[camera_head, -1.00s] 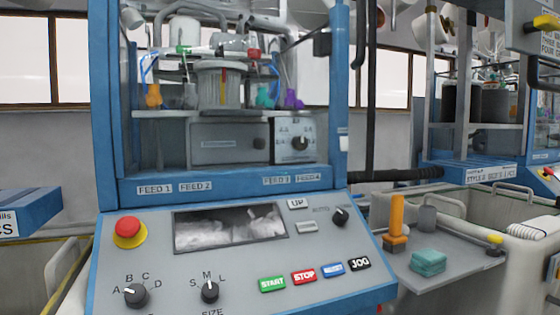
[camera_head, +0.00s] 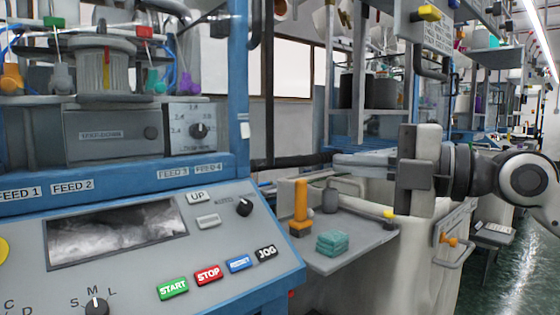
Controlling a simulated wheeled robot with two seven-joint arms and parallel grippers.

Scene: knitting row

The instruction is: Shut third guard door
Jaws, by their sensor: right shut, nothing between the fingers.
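My right gripper (camera_head: 410,173) reaches in from the right and points left, above the pale bin beside the near machine. My left gripper is out of view. A grey panel with writing (camera_head: 424,38) and a yellow handle (camera_head: 429,13) hangs high on the neighbouring machine, above the gripper and apart from it. I cannot tell whether this panel is the third guard door. The near knitting machine (camera_head: 243,100), with a blue frame, stands at the left. Its guard door cannot be made out.
An orange latch (camera_head: 449,240) is at lower right. Open green floor (camera_head: 510,275) runs along the right.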

